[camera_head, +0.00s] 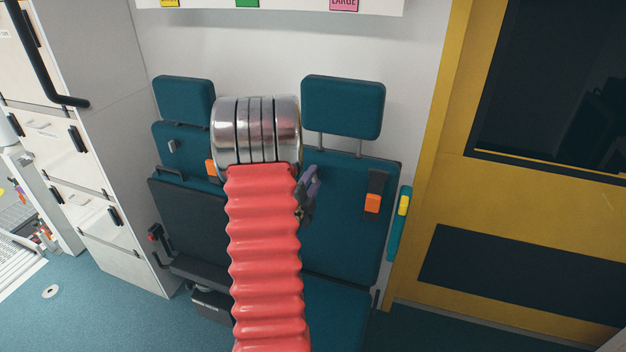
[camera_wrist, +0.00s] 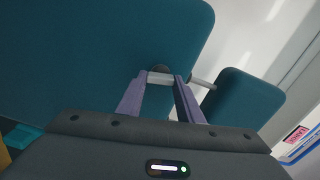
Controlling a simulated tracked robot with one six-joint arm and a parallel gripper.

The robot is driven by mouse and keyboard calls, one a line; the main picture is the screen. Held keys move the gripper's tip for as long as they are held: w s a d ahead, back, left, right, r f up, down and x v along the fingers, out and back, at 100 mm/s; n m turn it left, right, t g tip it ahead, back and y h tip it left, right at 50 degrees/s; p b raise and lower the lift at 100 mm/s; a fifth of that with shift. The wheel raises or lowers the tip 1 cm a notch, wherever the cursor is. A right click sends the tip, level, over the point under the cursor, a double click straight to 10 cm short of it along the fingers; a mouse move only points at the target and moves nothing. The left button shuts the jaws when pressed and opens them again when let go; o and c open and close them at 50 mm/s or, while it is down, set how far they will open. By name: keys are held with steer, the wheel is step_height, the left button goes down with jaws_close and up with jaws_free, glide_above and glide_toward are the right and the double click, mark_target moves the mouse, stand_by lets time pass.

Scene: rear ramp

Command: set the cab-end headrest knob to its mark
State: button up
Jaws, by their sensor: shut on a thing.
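The right-hand seat has a teal headrest (camera_head: 343,105) on two metal posts above its teal backrest (camera_head: 340,220). In the wrist view the headrest (camera_wrist: 248,108) is at the right and the backrest (camera_wrist: 90,50) fills the upper left. In the head view my gripper (camera_head: 311,181) is at that seat's upper left, partly behind my red arm. I cannot see a mark.
A second teal seat with a headrest (camera_head: 184,99) stands at the left, partly behind my arm. White drawers (camera_head: 90,190) are at the far left. A yellow door (camera_head: 530,200) is at the right. Teal floor (camera_head: 110,310) is open at the lower left.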

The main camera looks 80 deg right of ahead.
steer(key=shift+s+a+f+m, duration=0.1)
steer(key=shift+f+m, duration=0.05)
steer(key=shift+m, duration=0.45)
steer(key=shift+s+f+m, duration=0.1)
steer(key=shift+f+m, duration=0.05)
steer(key=shift+m, duration=0.45)
steer(key=o, duration=0.8)
steer(key=shift+o, duration=1.4)
steer(key=shift+w+r, duration=0.1)
steer(key=shift+r, duration=0.05)
